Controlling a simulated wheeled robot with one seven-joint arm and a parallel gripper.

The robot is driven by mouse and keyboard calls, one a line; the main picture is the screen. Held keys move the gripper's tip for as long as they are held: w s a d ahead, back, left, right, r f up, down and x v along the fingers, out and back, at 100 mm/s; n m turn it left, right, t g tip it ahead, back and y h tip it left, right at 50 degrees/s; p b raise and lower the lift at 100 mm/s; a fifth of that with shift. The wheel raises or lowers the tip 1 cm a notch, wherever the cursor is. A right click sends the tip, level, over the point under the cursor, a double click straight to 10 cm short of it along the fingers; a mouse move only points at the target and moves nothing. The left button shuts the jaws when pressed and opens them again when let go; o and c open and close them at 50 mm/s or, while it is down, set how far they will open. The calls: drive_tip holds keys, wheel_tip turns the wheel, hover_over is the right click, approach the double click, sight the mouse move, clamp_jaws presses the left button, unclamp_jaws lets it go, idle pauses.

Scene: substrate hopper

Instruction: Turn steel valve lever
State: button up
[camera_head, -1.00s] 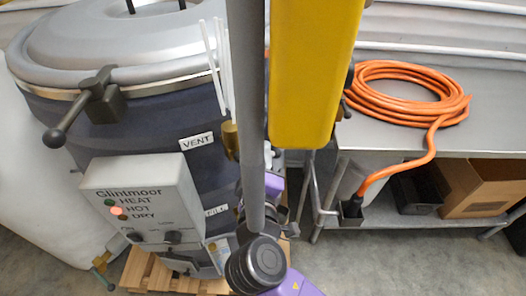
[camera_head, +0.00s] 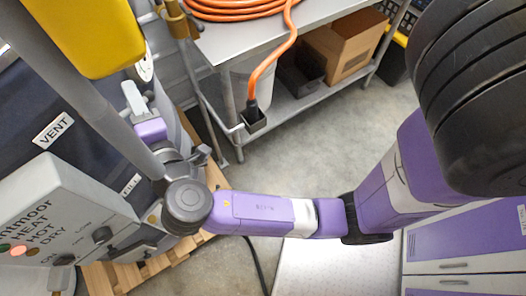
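I cannot pick out the steel valve lever with certainty. A brass-coloured fitting (camera_head: 178,18) shows at the top, right of a hanging yellow block (camera_head: 85,35). My purple arm reaches from the right to the side of the dark blue drum (camera_head: 65,100), then bends up behind a grey pole. The end of the arm, with my gripper (camera_head: 137,88), is close to the drum's side, just below the yellow block. The fingertips are small and partly hidden, so I cannot see whether they are open, shut or touching anything.
A grey control box (camera_head: 60,205) with a lit red lamp is at the lower left, and a wooden pallet (camera_head: 110,278) lies under the drum. A steel table (camera_head: 235,45) carries an orange hose (camera_head: 262,72). A cardboard box (camera_head: 345,45) sits on its lower shelf. The floor between is bare.

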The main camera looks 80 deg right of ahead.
drive_tip(key=shift+r+n+t, duration=0.35)
drive_tip(key=shift+n+t, duration=0.15)
drive_tip(key=shift+n, duration=0.2)
drive_tip(key=s+a+f+n+t+y+b, duration=0.1)
drive_tip(key=s+a+f+y, duration=0.3)
drive_tip(key=a+y, duration=0.35)
drive_tip(key=s+a+f+n+t+y+b, duration=0.1)
drive_tip(key=s+a+f+y, duration=0.2)
drive_tip(key=a+f+y, duration=0.4)
drive_tip(key=s+d+m+g+h, duration=0.1)
drive_tip(key=s+d+m, duration=0.2)
drive_tip(key=s, duration=0.8)
drive_tip(key=s+d+r+m+h, duration=0.1)
drive_tip(key=s+d+m, duration=0.2)
drive_tip(key=s+m, duration=0.3)
drive_tip(key=shift+s+d+m+g+p, duration=0.15)
drive_tip(key=shift+s+m+g+p, duration=0.25)
drive_tip(key=shift+s, duration=2.25)
drive_tip(key=shift+r, duration=0.1)
